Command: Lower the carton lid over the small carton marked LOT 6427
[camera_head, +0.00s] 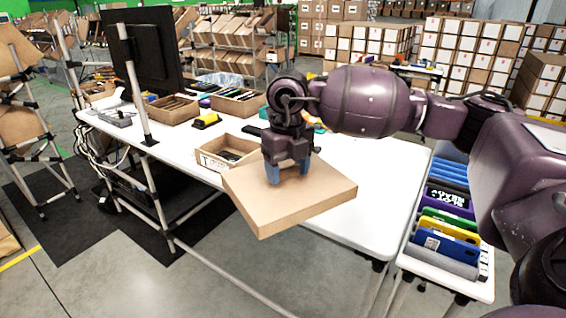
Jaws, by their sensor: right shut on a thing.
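The carton lid (312,204) is a flat tan cardboard piece with shallow sides, held slightly tilted near the front edge of the white table. My right gripper (287,172), with blue fingertips, comes down from above and is shut on the lid's top. A small open carton (209,162) stands on the table just behind and left of the lid. My left gripper is not in view.
The white table (375,180) is clear to the right of the lid. Other open cartons (172,109) (238,103) and a yellow-black item (206,121) stand behind. A monitor (146,55) is at left. A side shelf with colored cases (447,240) is at right.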

